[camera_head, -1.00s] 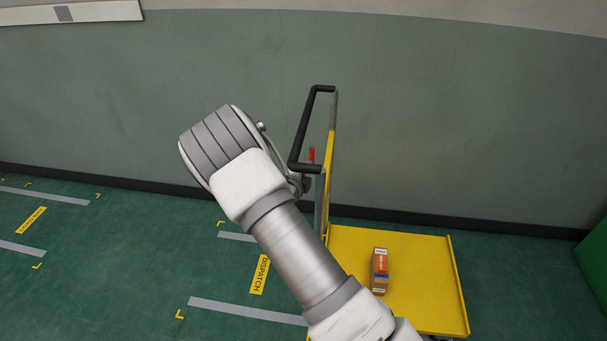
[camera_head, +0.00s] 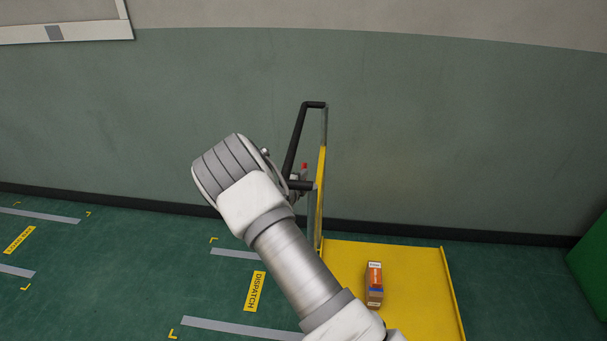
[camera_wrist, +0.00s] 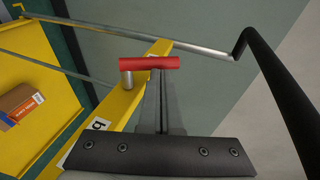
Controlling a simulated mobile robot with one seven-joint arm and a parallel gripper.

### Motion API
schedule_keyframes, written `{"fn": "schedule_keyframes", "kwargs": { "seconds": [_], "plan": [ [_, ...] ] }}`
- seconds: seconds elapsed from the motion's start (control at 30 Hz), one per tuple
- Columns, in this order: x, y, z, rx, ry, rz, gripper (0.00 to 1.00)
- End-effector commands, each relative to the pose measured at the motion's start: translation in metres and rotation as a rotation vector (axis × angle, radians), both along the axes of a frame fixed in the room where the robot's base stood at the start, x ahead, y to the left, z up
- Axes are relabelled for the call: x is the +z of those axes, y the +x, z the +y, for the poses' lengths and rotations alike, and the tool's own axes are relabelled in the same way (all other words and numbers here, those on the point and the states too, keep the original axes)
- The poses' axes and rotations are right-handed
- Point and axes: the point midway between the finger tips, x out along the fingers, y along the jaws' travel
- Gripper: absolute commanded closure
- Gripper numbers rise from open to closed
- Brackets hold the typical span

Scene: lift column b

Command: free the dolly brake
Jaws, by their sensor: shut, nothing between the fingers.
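The yellow dolly (camera_head: 395,305) stands on the floor at the lower right of the head view, with a black push handle (camera_head: 296,140) on its upright frame. The red brake lever (camera_wrist: 150,63) lies crosswise on a short metal post at the yellow frame in the wrist view. Only a small red tip (camera_head: 304,167) of it shows in the head view. My gripper (camera_wrist: 163,85) is shut and empty in the wrist view. Its fingertips point at the lever's middle and overlap it in the picture; I cannot tell whether they touch.
A brown and orange box (camera_head: 374,287) lies on the dolly's deck, also seen in the wrist view (camera_wrist: 19,103). The black handle (camera_wrist: 275,80) passes close to the right of my gripper. A green wall (camera_head: 440,140) stands behind. Marked floor (camera_head: 120,265) is clear at left.

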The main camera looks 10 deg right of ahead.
Motion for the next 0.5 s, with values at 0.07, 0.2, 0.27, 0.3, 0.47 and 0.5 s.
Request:
{"fn": "schedule_keyframes", "kwargs": {
  "seconds": [0.07, 0.2, 0.27, 0.3, 0.47, 0.5],
  "plan": [
    [0.0085, 0.0033, -0.0013, 0.001, 0.009, 0.024, 1.0],
    [0.007, 0.0071, -0.0025, 0.002, 0.017, 0.051, 1.0],
    [0.0069, 0.0094, -0.003, 0.002, 0.018, 0.051, 1.0],
    [0.0074, 0.0107, -0.0032, 0.002, 0.019, 0.049, 1.0],
    [0.0091, 0.0121, -0.0048, 0.001, 0.019, 0.046, 1.0],
    [0.0097, 0.0123, -0.0052, 0.001, 0.019, 0.045, 1.0]
  ]
}}
